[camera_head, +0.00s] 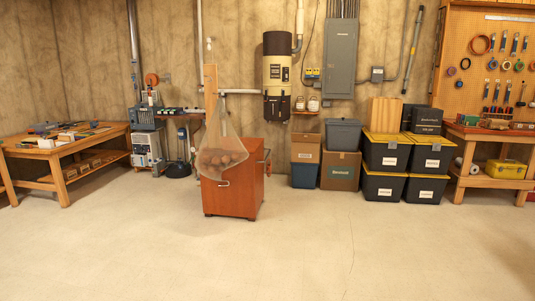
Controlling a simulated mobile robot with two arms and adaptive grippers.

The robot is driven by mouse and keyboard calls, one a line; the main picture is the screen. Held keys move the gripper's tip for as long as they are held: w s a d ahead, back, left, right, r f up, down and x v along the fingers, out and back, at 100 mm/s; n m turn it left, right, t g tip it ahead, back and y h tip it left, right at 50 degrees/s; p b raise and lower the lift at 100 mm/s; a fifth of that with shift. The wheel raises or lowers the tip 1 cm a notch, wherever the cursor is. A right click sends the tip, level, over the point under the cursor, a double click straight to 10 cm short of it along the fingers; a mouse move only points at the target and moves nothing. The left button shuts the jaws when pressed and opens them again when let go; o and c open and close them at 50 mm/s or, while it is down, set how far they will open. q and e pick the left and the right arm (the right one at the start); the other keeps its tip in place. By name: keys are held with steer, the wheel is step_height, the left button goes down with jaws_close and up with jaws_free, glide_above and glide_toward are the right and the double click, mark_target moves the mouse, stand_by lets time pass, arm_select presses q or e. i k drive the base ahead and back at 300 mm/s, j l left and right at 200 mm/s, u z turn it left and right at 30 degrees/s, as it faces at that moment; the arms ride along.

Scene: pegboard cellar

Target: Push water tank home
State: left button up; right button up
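Neither of my grippers is in view.
A net bag of round brown things (221,160) hangs in front of the cabinet. Black bins with yellow lids (386,152) and cardboard boxes (340,171) stand right of it. Workbenches stand at left (50,152) and right. The floor (270,260) in front is clear.

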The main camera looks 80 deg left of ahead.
mark_target(139, 159)
steer(key=u, duration=3.7)
steer(key=i+u, duration=0.1)
steer(key=i, duration=7.3)
